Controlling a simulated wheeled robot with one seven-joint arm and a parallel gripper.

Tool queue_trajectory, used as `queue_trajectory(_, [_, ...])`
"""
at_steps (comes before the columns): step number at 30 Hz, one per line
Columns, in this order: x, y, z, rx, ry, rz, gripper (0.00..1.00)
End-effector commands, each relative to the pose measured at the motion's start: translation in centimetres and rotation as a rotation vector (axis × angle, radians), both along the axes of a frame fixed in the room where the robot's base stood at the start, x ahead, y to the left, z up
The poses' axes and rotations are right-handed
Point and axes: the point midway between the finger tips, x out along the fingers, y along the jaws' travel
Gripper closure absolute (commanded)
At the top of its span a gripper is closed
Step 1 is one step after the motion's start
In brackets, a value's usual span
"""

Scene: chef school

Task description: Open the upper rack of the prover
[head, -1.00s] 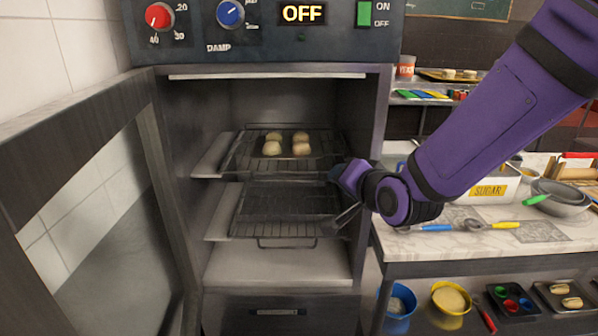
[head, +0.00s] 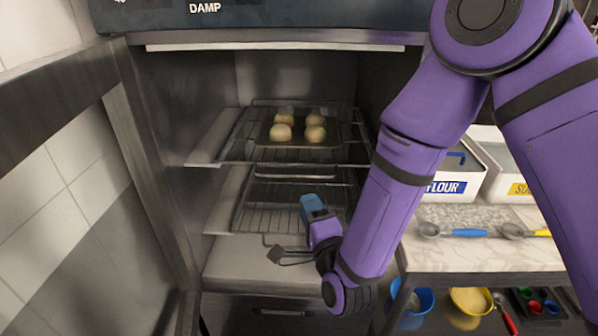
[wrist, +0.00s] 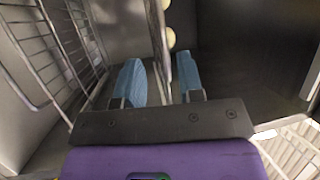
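The prover's door is open and its inside shows in the head view. The upper rack (head: 235,150) is a wire shelf holding a dark tray of several pale dough balls (head: 314,133). The lower rack (head: 262,215) below it is bare wire, partly hidden by my gripper. My gripper (head: 294,229) is in front of the racks, turned sideways, its fingers apart. In the wrist view the blue fingers (wrist: 160,80) are spread, with the upper rack (wrist: 157,40) edge-on in line between them. I cannot tell whether they touch it.
The open door (head: 75,105) stands at the left. At the right, a counter (head: 465,255) carries a flour bin (head: 450,178) and scoops, close to my arm. Blue and yellow bowls (head: 470,302) sit on the shelf below.

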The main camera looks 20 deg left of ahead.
Motion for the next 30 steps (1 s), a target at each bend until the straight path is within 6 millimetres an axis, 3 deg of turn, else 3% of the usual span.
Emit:
queue_trajectory(16, [6.9,4.9,1.7,0.0,-0.003,-0.001,0.65])
queue_trajectory(30, [8.2,5.9,2.0,-0.002,-0.001,0.0,0.65])
